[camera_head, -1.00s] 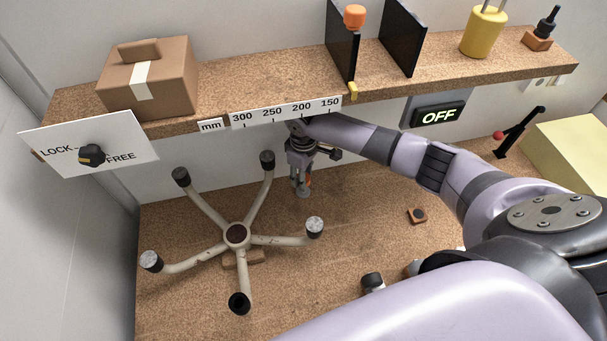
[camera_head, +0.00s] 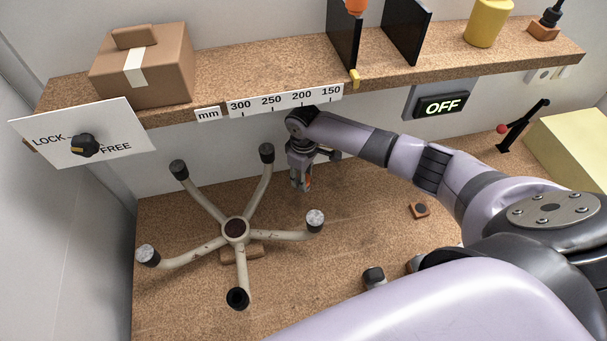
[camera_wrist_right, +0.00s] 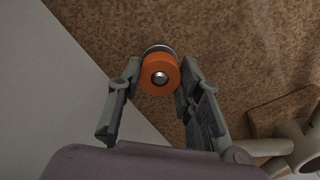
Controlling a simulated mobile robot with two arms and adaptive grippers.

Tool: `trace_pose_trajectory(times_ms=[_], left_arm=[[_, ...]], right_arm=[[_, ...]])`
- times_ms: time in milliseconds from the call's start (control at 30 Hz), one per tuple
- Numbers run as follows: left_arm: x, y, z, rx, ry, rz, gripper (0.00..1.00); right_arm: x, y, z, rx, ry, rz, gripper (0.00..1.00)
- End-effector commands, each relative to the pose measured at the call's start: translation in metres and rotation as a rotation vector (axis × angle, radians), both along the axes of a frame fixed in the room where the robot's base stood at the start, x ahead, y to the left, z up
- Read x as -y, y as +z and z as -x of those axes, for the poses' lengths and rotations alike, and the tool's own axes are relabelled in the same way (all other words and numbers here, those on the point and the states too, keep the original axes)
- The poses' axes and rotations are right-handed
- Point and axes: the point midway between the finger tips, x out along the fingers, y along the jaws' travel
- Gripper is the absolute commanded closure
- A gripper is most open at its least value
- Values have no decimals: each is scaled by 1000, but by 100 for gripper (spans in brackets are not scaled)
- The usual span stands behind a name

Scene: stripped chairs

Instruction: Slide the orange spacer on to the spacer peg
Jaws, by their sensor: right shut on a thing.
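My right gripper (camera_head: 301,182) points down under the shelf, to the right of the chair base. It is shut on the orange spacer (camera_wrist_right: 160,75), which sits between the two fingertips in the right wrist view. A round silver tip (camera_wrist_right: 160,78), seemingly the spacer peg, shows in the middle of the spacer's hole. A grey metal rim (camera_wrist_right: 157,49) shows just past the spacer. How far down the peg the spacer sits, I cannot tell. My left gripper is not in view.
The five-legged chair base (camera_head: 235,230) stands left of my right gripper. The shelf (camera_head: 270,80) with its mm scale (camera_head: 285,103) hangs above. A box (camera_head: 145,70) stands on the shelf.

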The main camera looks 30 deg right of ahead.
Motion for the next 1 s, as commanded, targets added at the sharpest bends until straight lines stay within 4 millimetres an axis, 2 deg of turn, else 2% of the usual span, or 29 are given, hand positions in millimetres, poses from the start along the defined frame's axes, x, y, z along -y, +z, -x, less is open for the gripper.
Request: trace_pose_trajectory(times_ms=[367, 400, 733, 1000], left_arm=[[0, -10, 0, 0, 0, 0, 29], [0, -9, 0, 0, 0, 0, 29], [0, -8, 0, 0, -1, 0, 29], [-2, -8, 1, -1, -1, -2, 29]], right_arm=[[0, -17, 0, -1, -1, -1, 100], [0, -15, 0, -1, -1, -1, 66], [0, -15, 0, 0, -1, 0, 44], [0, -14, 0, 0, -1, 0, 44]])
